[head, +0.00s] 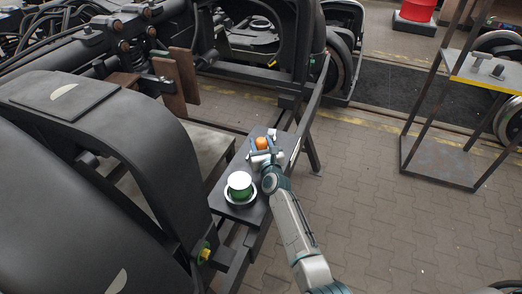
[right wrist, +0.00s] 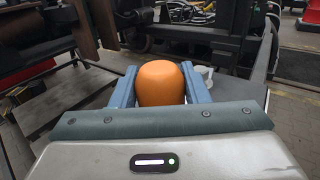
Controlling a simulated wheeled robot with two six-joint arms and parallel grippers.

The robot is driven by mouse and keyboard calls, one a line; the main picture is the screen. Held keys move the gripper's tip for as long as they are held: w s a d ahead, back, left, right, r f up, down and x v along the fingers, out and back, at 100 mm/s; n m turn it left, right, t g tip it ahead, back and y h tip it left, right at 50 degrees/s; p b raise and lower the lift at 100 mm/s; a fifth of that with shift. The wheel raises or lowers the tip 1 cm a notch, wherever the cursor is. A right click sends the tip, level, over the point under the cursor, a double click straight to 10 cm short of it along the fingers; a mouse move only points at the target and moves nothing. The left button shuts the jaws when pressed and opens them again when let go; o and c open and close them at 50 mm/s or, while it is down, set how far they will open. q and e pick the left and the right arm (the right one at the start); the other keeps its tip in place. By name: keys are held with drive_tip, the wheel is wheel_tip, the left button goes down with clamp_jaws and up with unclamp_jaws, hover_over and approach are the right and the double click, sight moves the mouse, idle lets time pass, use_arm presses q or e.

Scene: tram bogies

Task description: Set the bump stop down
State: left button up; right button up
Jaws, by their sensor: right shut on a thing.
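The bump stop, an orange rounded block, is between the fingers of my right gripper (right wrist: 160,88) in the right wrist view. The orange bump stop (right wrist: 161,75) also shows small in the head view (head: 261,143), over the dark narrow shelf (head: 238,213). My right gripper (head: 262,153) is shut on it, with a blue finger on each side. I cannot tell whether the underside of the bump stop touches the shelf; the gripper hides it. My left gripper is not in view.
A green can with a white top (head: 239,187) stands in a metal ring on the near end of the shelf. A small white item (head: 272,133) is at the far end. Large dark bogie frames (head: 130,150) crowd the left. A rack (head: 440,165) stands right, with open paving between.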

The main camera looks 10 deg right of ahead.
drive_tip(key=shift+w+f+b, duration=0.1)
drive_tip(key=shift+f+b, duration=0.35)
drive_tip(key=shift+f, duration=0.5)
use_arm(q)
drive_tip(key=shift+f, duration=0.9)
use_arm(e)
drive_tip(key=shift+r, duration=0.1)
drive_tip(key=shift+f, duration=0.25)
drive_tip(key=o, duration=1.1)
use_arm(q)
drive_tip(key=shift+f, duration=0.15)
use_arm(e)
drive_tip(key=shift+o, duration=0.2)
drive_tip(key=shift+r, duration=0.1)
